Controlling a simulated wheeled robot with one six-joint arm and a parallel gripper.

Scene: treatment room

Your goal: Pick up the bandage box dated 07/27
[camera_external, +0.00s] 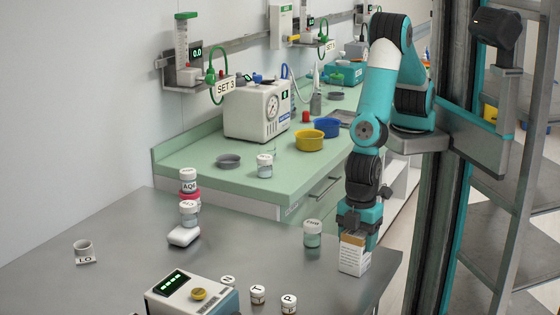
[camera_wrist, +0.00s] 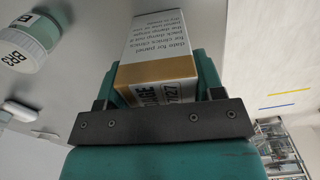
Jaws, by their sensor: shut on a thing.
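The bandage box is white with a tan band, and in the external view it (camera_external: 354,262) is at the right end of the grey table. In the wrist view the box (camera_wrist: 158,72) lies between my jaws, with small print on its white face. Part of its label reads "AGE" and "7/27"; the rest is hidden by the jaw bar. My gripper (camera_external: 358,228) is shut on the upper part of the box, pointing down. It also shows in the wrist view (camera_wrist: 158,98). I cannot tell whether the box touches the table.
Several small lettered jars and a device with a green display (camera_external: 192,293) stand at the front. The table (camera_external: 130,225) is clear at left centre.

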